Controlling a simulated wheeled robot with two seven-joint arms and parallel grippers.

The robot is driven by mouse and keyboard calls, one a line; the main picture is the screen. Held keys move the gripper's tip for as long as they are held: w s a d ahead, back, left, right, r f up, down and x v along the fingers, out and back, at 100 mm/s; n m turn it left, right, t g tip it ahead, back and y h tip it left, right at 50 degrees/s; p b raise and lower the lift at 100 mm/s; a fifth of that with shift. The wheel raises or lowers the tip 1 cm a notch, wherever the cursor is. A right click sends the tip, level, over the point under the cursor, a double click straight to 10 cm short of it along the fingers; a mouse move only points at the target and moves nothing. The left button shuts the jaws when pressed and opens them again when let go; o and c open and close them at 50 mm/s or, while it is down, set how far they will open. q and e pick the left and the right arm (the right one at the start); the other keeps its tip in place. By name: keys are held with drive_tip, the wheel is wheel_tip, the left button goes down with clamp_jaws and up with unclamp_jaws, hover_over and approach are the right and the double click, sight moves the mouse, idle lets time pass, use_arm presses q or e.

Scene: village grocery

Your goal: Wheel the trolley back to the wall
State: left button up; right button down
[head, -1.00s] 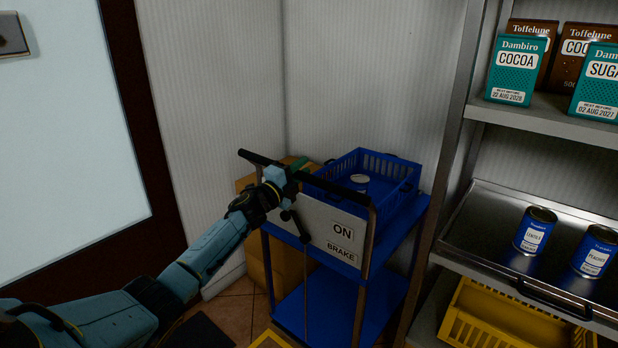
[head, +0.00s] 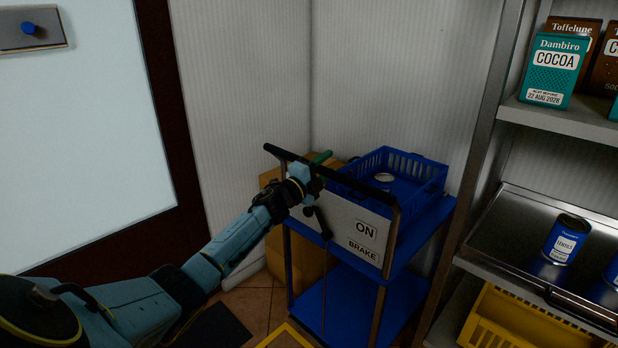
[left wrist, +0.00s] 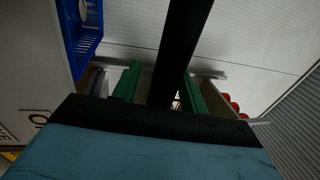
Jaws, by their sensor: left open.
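The blue trolley (head: 350,297) stands near the wall corner in the head view. It has a black handle bar (head: 283,154) and a pale panel reading ON and BRAKE (head: 363,240). A dark lever with a rod hangs in front of the panel (head: 322,222). My left gripper (head: 318,168) is at the handle bar. In the left wrist view the black bar (left wrist: 182,45) passes between my two green fingers (left wrist: 160,92), which stand apart with gaps beside it. My right gripper is not in view.
A blue crate (head: 432,172) with a can in it sits on the trolley's top. Cardboard boxes (head: 275,245) stand behind it at the wall. A metal shelf (head: 484,170) with cans and cartons is close on the right. A yellow floor line (head: 285,333) and a dark mat lie in front.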

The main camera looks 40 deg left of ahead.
use_arm(q)
drive_tip(key=p+v, duration=0.1)
drive_tip(key=v, duration=1.2)
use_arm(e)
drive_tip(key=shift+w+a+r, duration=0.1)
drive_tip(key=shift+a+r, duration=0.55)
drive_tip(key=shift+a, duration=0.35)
use_arm(q)
drive_tip(key=shift+w+r, duration=0.1)
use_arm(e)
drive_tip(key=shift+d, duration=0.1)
